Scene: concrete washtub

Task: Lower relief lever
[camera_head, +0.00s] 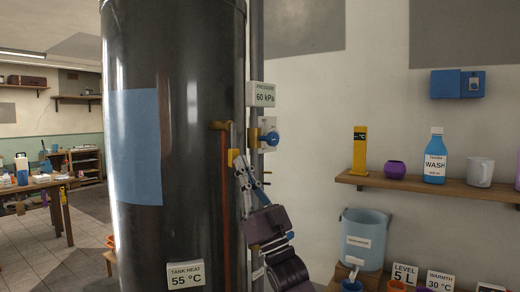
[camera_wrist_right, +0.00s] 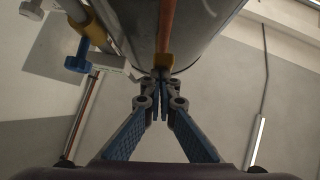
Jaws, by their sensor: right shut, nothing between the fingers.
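A small yellow piece (camera_head: 233,158), which may be the relief lever, is beside the dark tank (camera_head: 130,240), right at my right fingertips. It also shows in the right wrist view (camera_wrist_right: 164,61), at the end of a copper-coloured bar. My right gripper (camera_head: 241,168) is shut and empty, pointing up at this piece. In the right wrist view its fingertips (camera_wrist_right: 161,82) are together just below the yellow piece; I cannot tell whether they touch it. A blue knob (camera_head: 271,138) sits to the right of the fingertips. My left gripper is not in view.
A pressure sign reading 60 kPa (camera_head: 262,94) is above the knob. A tank heat sign reads 55 °C (camera_head: 186,275). A shelf (camera_head: 430,188) at right holds a blue wash bottle (camera_head: 435,160) and cups. A light-blue bucket (camera_head: 364,238) is below it.

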